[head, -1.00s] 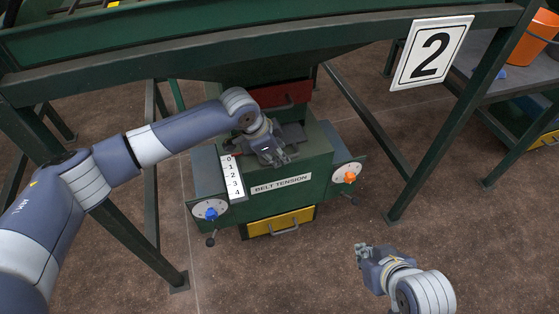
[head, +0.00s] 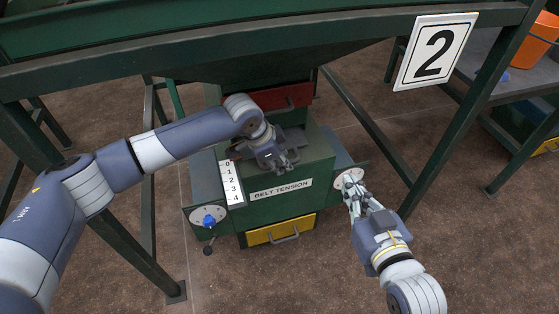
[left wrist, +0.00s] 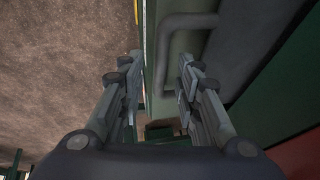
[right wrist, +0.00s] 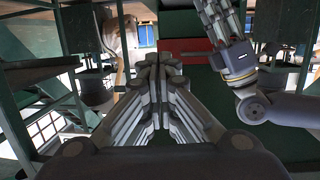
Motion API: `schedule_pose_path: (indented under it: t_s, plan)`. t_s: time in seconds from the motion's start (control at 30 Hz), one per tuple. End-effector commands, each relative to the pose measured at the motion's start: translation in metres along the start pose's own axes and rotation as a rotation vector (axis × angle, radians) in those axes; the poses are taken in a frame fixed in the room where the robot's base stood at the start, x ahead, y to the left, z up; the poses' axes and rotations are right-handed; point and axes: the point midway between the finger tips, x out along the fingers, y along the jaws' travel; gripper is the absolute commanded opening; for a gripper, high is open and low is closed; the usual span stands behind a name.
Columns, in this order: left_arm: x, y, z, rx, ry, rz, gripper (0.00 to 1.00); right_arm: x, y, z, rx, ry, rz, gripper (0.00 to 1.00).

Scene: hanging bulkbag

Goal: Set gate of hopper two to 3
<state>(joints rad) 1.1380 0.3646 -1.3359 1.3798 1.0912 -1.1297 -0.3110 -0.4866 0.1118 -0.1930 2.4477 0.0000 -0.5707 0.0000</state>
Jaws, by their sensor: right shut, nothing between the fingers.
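Hopper two carries a sign (head: 436,52) with a 2. Below its chute is a green box (head: 310,165) labelled BELT TENSION, with a white scale (head: 232,184) numbered 0 to 4. The dark gate plate (head: 294,136) on top is partly covered by my left gripper (head: 284,166). In the left wrist view that gripper is open, with a grey bar handle (left wrist: 165,45) just ahead of and between its fingers; contact is unclear. The gate's reading against the scale is unclear. My right gripper (head: 354,186) is shut and empty at the box's right dial (head: 345,176), hiding its knob.
A blue knob (head: 209,220) sits on the left dial. A yellow drawer (head: 280,231) is low on the box. Green frame legs (head: 460,130) stand at both sides. A table with an orange bin (head: 528,48) is at the right. The floor in front is clear.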

Motion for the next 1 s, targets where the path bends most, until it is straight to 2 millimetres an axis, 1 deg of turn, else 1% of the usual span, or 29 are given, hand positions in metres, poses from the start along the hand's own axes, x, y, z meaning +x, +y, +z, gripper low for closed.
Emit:
schedule_pose_path:
  t_s: [0.13,0.4,0.43,0.53,0.57,0.83,0.87,1.0]
  plan:
    - [0.001,0.0,0.0,0.0,0.0,0.0,0.31,0.001,-0.001,-0.006,0.001,0.032,-0.002,0.0]
    - [0.001,0.0,0.0,0.0,0.0,0.0,0.31,0.001,-0.001,-0.008,0.001,0.038,-0.002,0.0]
    - [0.001,0.0,0.0,0.0,0.0,0.0,0.27,0.001,-0.001,-0.008,0.001,0.037,-0.002,0.0]
    - [0.001,0.0,0.0,0.0,0.0,0.0,0.04,0.001,-0.001,-0.007,0.001,0.037,-0.002,0.0]
    - [0.001,0.0,0.0,0.0,0.0,0.0,0.0,0.001,-0.001,-0.007,0.001,0.037,-0.002,0.0]
    - [0.001,0.001,0.0,0.0,0.0,0.001,0.0,0.0,-0.001,-0.006,0.0,0.022,-0.001,0.0]
    - [0.0,0.001,0.0,-0.001,0.0,0.001,0.0,0.0,0.0,-0.003,0.0,0.008,0.0,0.0]
    - [-0.001,0.006,-0.001,-0.001,-0.002,0.002,0.0,-0.005,0.003,0.018,-0.001,-0.109,0.006,0.0]
